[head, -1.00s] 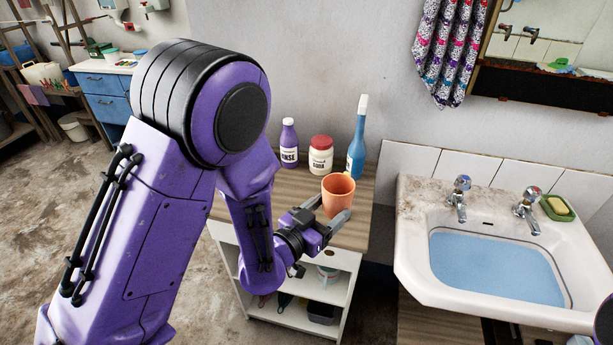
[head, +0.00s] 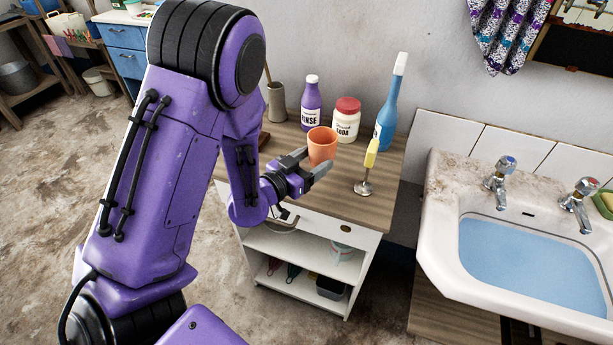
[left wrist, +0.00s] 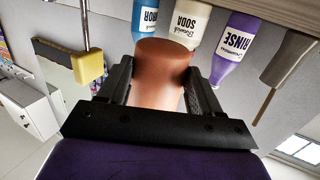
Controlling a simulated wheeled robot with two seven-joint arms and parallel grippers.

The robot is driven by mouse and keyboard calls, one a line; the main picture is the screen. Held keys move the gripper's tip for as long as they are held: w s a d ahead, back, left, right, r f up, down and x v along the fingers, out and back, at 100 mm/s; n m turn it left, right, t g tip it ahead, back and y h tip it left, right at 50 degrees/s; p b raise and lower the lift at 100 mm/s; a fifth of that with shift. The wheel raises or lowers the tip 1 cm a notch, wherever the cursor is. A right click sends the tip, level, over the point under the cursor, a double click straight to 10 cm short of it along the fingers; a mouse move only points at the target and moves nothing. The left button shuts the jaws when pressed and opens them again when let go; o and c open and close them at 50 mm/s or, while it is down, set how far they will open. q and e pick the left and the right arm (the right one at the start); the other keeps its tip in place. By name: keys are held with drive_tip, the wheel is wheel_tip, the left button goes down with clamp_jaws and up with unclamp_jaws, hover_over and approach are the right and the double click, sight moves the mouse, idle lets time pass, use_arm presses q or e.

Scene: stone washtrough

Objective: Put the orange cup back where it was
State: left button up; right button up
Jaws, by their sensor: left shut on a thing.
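The orange cup (head: 322,146) is upright between the fingers of my left gripper (head: 311,164), over the wooden top of the small cabinet (head: 350,207). My left gripper is shut on the cup, with one finger on each side. In the left wrist view, the cup (left wrist: 160,75) fills the gap between the two dark fingers (left wrist: 155,90), and that view is upside down. I cannot tell for sure whether the cup's base touches the wood. My right gripper is not in view.
Behind the cup stand a purple rinse bottle (head: 312,108), a soda jar (head: 345,122) and a blue bottle (head: 388,115). A grey pot (head: 276,103) stands back left. The sink (head: 440,215) is right.

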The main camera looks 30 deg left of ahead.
use_arm(q)
drive_tip(key=shift+w+a+f, duration=0.2)
drive_tip(key=shift+a+f, duration=0.6)
drive_tip(key=shift+f, duration=0.15)
wheel_tip(320, 180, down, 2)
drive_tip(key=shift+d+f, duration=0.15)
drive_tip(key=shift+f, duration=0.45)
drive_tip(key=shift+w+a+f, duration=0.1)
drive_tip(key=shift+a+f, duration=0.05)
drive_tip(key=shift+a, duration=0.05)
drive_tip(key=shift+d+f+b, duration=0.15)
drive_tip(key=shift+f+b, duration=0.05)
drive_tip(key=shift+b, duration=0.3)
drive_tip(key=o, duration=1.1)
drive_tip(key=shift+r, duration=0.1)
drive_tip(key=shift+o, duration=0.3)
